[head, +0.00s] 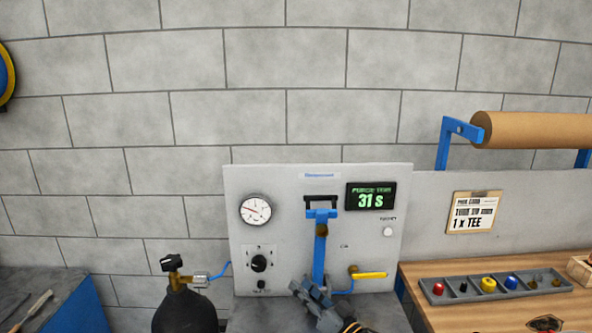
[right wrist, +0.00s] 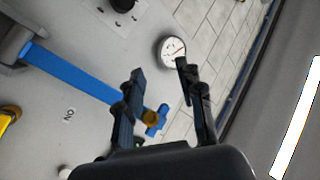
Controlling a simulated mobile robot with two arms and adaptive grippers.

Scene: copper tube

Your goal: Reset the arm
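My right gripper (head: 304,290) is low in the middle of the head view, in front of the lower part of a grey panel (head: 285,187). In the right wrist view its two dark fingers (right wrist: 160,69) are apart with nothing held between them. A blue upright fixture (head: 320,250) on the panel stands behind the gripper; it also shows in the right wrist view (right wrist: 75,76), with a brass knob (right wrist: 151,117) seen beyond the fingers. I cannot tell whether the gripper touches anything. My left gripper is in neither view.
The panel carries a gauge (head: 255,209), a display reading 31 s (head: 371,197) and a yellow lever (head: 371,275). A black gas cylinder (head: 184,310) stands left. A wooden bench (head: 420,283) on the right holds a parts tray (head: 452,300). Wall space above the panel is clear.

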